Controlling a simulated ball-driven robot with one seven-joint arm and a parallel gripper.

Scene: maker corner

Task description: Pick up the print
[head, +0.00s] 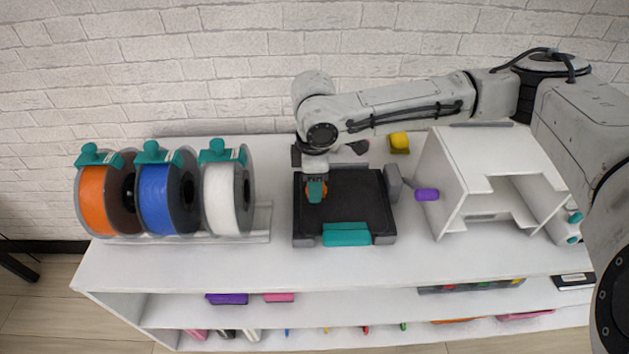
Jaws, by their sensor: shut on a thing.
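The print is a small orange piece (324,189) over the left part of a black print bed (355,205). My gripper (316,190) reaches down from above with its teal fingertips shut on the print. The fingers hide most of it, so only orange edges show on either side. I cannot tell whether the print still touches the bed or is slightly above it.
Three filament spools, orange (95,198), blue (157,195) and white (220,198), stand left. A yellow object (399,140) sits behind. The white tabletop (200,262) is clear in front.

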